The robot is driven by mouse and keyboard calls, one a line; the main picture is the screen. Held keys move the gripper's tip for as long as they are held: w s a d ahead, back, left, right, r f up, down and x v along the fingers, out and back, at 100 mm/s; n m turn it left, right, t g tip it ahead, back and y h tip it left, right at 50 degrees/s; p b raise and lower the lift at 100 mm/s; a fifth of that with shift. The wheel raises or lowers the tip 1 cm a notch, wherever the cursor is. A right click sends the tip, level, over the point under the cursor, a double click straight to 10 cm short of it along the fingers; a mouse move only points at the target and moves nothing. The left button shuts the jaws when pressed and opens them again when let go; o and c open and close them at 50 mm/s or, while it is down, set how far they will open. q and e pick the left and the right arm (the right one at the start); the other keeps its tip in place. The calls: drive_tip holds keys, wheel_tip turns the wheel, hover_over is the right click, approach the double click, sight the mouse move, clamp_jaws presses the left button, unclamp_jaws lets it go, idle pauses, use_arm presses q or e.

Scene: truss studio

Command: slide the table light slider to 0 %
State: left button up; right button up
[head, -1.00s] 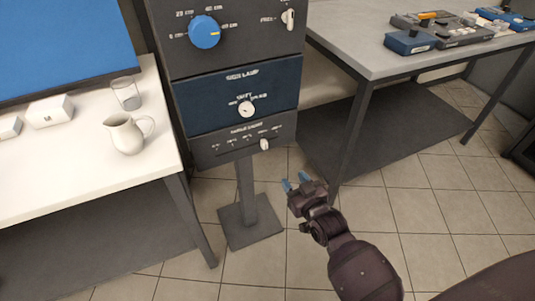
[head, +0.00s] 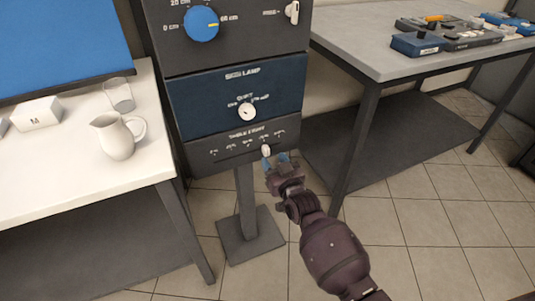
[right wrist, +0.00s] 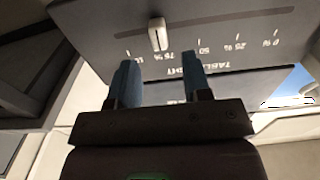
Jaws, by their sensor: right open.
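The table light slider is a small white knob (head: 266,150) at the right part of the "table light" scale, on the lowest panel (head: 230,149) of the control post. In the right wrist view the panel is upside down; the knob (right wrist: 157,35) sits by the high end, near the 75 % mark, and the 0 % mark is at the far right. My right gripper (head: 275,161) is open just below the knob, with blue fingers. In the wrist view the knob lies ahead of the gap between the fingers (right wrist: 158,72), apart from them. My left gripper is out of view.
Above the slider are a sign lamp dial (head: 247,112), a blue knob (head: 202,24) and a white switch (head: 292,11). A white table (head: 60,185) with a jug (head: 116,136) stands left, a grey table (head: 365,45) right. Floor between them is open around the post's base.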

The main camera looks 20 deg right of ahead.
sight(268, 152)
drive_tip(key=w, duration=0.3)
drive_tip(key=shift+f+b, duration=0.2)
drive_tip(key=shift+b, duration=0.15)
drive_tip(key=shift+w+r, duration=0.2)
drive_tip(key=shift+w, duration=0.45)
clamp_jaws()
